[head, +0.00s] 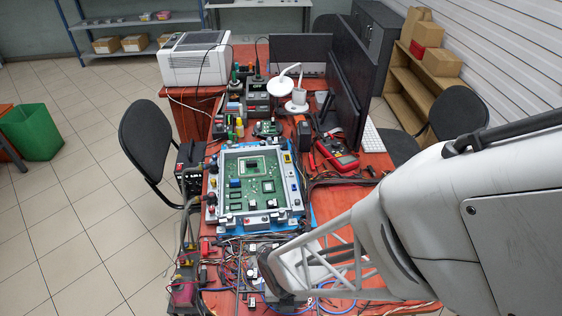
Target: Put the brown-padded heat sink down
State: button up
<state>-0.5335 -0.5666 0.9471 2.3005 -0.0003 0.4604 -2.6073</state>
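My arm reaches in from the right, and my gripper (274,277) is over the front of the table. Its dark end is low among cables and small parts. I cannot see its fingertips clearly, nor whether it holds anything. I cannot make out a brown-padded heat sink in this view; the gripper and arm hide part of the table front. A green circuit board (252,183) sits in a grey frame (212,205) behind and to the left of my gripper.
Cables and small parts clutter the front of the table. A red meter (337,157) and dark monitors (345,85) stand at the right, tools and bottles (235,110) behind the frame. A black power unit (191,168) stands at the left edge, beside a chair (147,140).

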jog(key=shift+f, duration=0.15)
jog(key=o, duration=0.9)
notch_tip(320, 180, up, 12)
jog(key=shift+r, duration=0.2)
dwell(0.4)
dwell(0.7)
